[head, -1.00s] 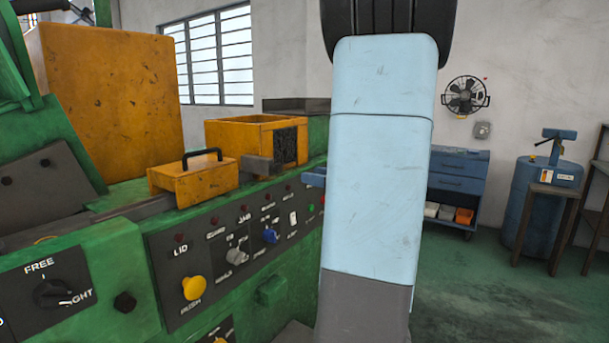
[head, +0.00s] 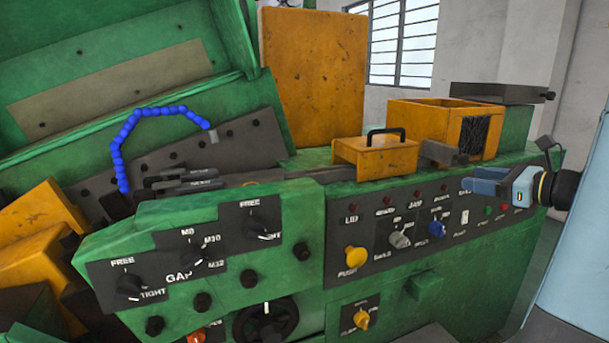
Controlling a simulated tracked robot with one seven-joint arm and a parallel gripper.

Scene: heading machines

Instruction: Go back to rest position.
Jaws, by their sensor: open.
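My gripper (head: 471,180) shows at the right of the head view, with blue jaws pointing left and a dark wrist behind them. It is open, and I see nothing between its jaws. It appears in front of the right part of the control panel (head: 385,262) of the green heading machine (head: 305,215). The jaws cover a little of the panel's top edge. I cannot tell their exact distance from it. My light blue arm runs along the right edge of the picture.
An orange box with a black handle (head: 375,158) and an open orange bin (head: 428,120) stand on the machine. A blue segmented hose (head: 150,112) arches at the left. Knobs, a yellow push button (head: 355,257) and a handwheel (head: 265,322) stick out in front.

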